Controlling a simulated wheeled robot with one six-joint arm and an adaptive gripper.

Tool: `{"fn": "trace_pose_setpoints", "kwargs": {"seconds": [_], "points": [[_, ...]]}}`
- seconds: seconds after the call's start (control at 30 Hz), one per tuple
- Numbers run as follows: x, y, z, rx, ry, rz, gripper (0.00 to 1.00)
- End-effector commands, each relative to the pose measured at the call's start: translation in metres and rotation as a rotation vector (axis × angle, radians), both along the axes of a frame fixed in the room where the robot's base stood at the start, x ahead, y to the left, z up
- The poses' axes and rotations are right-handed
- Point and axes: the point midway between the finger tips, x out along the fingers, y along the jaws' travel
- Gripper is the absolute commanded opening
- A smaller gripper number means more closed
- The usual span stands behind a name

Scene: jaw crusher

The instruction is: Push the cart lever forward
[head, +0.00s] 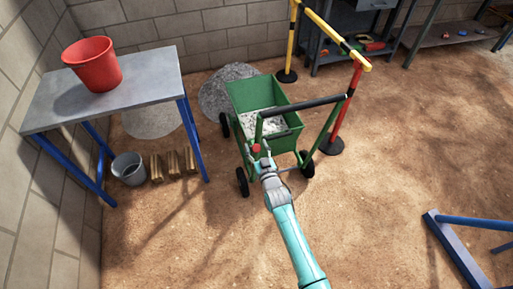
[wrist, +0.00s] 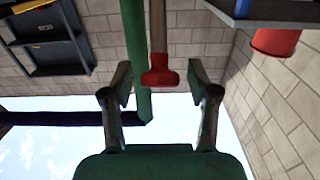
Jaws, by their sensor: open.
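The green cart (head: 253,94) stands on the dirt floor, with grey-white rubble in its tray and a dark handle bar across its near side. The cart lever's red knob (head: 256,148) shows by the cart's near left post. In the wrist view the red knob (wrist: 160,77) sits on a brownish shaft beside a green post (wrist: 135,45). My gripper (head: 262,162) is right at the knob. In the wrist view my gripper (wrist: 163,88) is open, and the knob appears between its fingertips; contact cannot be told.
A table (head: 150,80) with a red bucket (head: 92,64) stands at left, with a grey bucket (head: 129,168) beneath. A yellow-black and red barrier (head: 335,38) stands behind and right of the cart. A blue frame (head: 455,250) lies at lower right. Open dirt floor surrounds the cart's near side.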

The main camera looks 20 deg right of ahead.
Motion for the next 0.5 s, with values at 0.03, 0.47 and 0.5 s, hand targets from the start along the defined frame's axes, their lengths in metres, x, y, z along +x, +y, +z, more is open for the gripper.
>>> {"fn": "trace_pose_setpoints", "kwargs": {"seconds": [0.03, 0.47, 0.5], "points": [[-0.0002, 0.0000, 0.0000, 0.000, 0.000, 0.000, 0.60], [0.0000, 0.0000, 0.0003, 0.000, 0.000, 0.000, 0.00], [0.0014, 0.0000, 0.0014, 0.000, -0.001, 0.000, 0.00]]}}
